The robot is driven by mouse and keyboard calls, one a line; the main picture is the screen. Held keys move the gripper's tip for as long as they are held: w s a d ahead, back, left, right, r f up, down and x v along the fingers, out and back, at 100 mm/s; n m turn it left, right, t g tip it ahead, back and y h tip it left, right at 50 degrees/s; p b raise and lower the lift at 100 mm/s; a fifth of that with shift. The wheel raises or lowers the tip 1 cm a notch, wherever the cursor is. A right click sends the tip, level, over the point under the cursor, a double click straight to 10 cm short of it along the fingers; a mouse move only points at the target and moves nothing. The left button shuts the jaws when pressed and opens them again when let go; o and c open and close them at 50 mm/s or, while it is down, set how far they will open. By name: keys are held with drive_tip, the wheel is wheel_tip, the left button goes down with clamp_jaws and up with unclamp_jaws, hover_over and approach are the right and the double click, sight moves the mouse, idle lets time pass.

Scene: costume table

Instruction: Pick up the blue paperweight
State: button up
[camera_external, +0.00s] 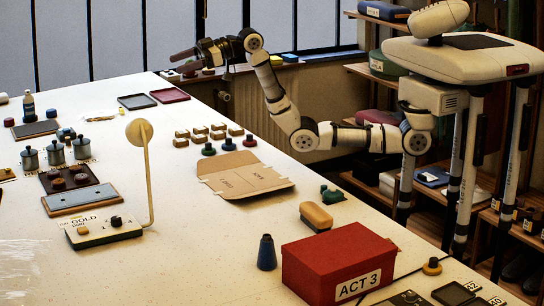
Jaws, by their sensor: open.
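I cannot tell for certain which thing is the blue paperweight. A dark blue, tapered, flat-topped piece (266,254) stands upright on the white table (200,260), left of the red box. My gripper (182,64) is open, raised at the far end of the table near the window, well away from all of these. It appears empty, though its fingers are small and dark here.
A red box (335,262) marked ACT 3 and a tan-and-black brush (316,217) are near the tapered piece. A cardboard folder (245,176) lies mid-table. A tall disc on a thin stem (140,135) rises at left. Shelves (470,185) stand at right.

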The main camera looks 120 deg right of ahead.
drive_tip(key=s+d+f+m+g, duration=0.2)
drive_tip(key=s+d+f+g, duration=0.4)
drive_tip(key=s+d+f, duration=0.85)
drive_tip(key=m+g+y, duration=0.2)
drive_tip(key=g, duration=0.4)
approach(229, 139)
drive_tip(key=x, duration=0.4)
drive_tip(key=shift+s+f, duration=0.15)
drive_tip(key=shift+f, duration=0.05)
drive_tip(key=shift+d+p+x, duration=0.15)
drive_tip(key=shift+p+x, duration=0.2)
drive_tip(key=shift+x, duration=1.1)
drive_tip(key=shift+d+p+x, duration=0.15)
drive_tip(key=shift+p+x, duration=0.15)
drive_tip(key=shift+x, duration=1.15)
drive_tip(key=shift+r, duration=0.1)
drive_tip(key=c, duration=1.1)
drive_tip(key=shift+c, duration=0.8)
drive_tip(key=shift+r, duration=0.1)
